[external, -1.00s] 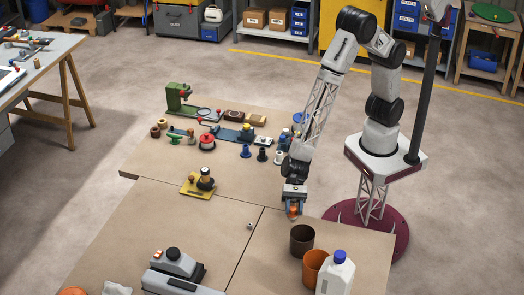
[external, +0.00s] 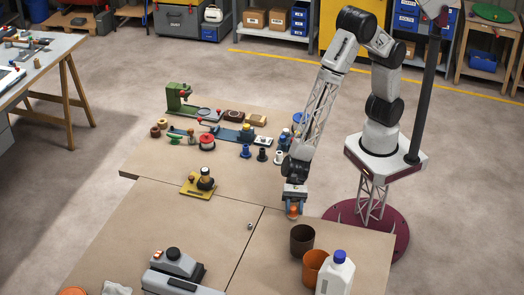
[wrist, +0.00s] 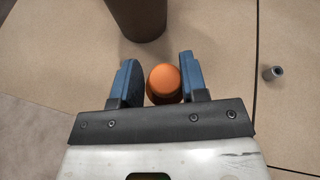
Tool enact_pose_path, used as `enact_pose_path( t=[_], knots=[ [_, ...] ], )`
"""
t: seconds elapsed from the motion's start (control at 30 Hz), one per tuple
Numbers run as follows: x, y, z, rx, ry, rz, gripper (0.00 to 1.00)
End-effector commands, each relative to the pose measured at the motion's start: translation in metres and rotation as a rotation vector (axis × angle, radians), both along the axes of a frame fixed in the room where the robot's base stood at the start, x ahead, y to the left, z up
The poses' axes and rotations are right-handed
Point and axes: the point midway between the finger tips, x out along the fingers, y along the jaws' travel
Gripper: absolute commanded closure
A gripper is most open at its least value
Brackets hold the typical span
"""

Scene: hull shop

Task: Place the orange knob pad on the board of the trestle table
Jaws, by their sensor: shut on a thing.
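My gripper (external: 293,211) points down over the near right part of the large tan table. Its two blue fingers are shut on the orange knob pad (wrist: 165,80), whose round top shows between them in the wrist view. The pad also shows as a small orange spot in the external view (external: 293,211). Its underside is hidden, and I cannot tell whether it touches the surface. A table with wooden trestle legs and a grey top (external: 48,62) stands at the upper left, with a small board and several small items on it.
A dark brown cup (external: 302,240), an orange cup (external: 315,268) and a white jug with a blue cap (external: 337,276) stand close to my gripper. The tan surface (external: 170,225) between is mostly clear.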

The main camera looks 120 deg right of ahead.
Motion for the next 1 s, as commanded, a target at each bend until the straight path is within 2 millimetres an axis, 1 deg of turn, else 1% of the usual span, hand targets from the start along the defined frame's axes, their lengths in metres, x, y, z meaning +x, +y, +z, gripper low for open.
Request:
enact_pose_path(
  t=[0.17,0.27,0.37,0.47,0.67,1.0],
  knots=[
    [0.002,-0.008,0.001,0.000,-0.002,-0.006,0.83],
    [0.003,-0.018,0.002,-0.001,-0.002,-0.012,0.83],
    [0.006,-0.034,0.003,-0.001,-0.004,-0.025,0.83],
    [0.008,-0.054,0.005,-0.002,-0.006,-0.038,0.83],
    [0.011,-0.101,0.009,-0.004,-0.010,-0.070,0.83],
    [0.008,-0.182,0.016,-0.008,-0.015,-0.126,0.83]
  ],
)
